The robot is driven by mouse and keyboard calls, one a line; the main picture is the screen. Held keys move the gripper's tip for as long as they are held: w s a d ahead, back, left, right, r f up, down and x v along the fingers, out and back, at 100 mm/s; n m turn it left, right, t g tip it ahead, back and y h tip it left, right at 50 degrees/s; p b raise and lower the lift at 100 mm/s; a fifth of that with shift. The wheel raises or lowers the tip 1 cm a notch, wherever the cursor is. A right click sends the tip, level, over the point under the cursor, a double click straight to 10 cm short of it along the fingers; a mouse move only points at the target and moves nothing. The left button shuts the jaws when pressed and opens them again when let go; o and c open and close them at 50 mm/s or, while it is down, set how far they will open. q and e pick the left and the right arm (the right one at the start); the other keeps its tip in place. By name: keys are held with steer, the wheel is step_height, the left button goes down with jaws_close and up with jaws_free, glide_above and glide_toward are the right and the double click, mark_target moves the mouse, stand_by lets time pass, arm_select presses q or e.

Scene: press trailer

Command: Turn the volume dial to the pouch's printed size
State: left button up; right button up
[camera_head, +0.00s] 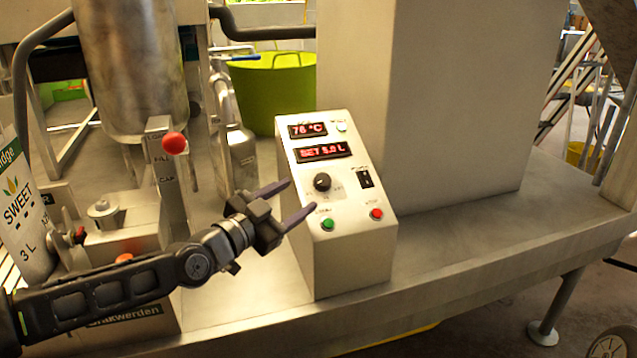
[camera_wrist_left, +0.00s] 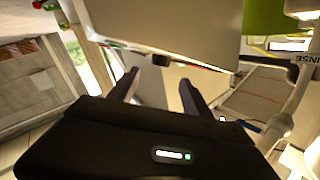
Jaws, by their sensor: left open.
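The volume dial (camera_head: 322,182) is a black knob on the sloped face of a pale control box (camera_head: 345,250). The box's upper display reads 76 °C and the lower display (camera_head: 323,151) reads SET 5.0 L. The pouch (camera_head: 25,215) stands at the left edge, partly cut off, printed SWEET and 3 L. My left gripper (camera_head: 296,203) is open and empty, just left of the box's face, its fingers pointing toward the dial and apart from it. In the left wrist view its two fingers (camera_wrist_left: 158,88) are spread with nothing between them. My right gripper is not in view.
A green button (camera_head: 327,224), a red stop button (camera_head: 376,213) and a black switch (camera_head: 365,179) sit near the dial. A filling station with a red-knobbed lever (camera_head: 174,144) stands left. A large metal housing (camera_head: 450,100) rises behind the box. Bare deck lies right.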

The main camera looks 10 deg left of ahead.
mark_target(321, 181)
arm_select(q)
steer(key=shift+b+x, duration=0.6)
steer(key=shift+x, duration=3.25)
steer(key=shift+c, duration=0.5)
jaws_close()
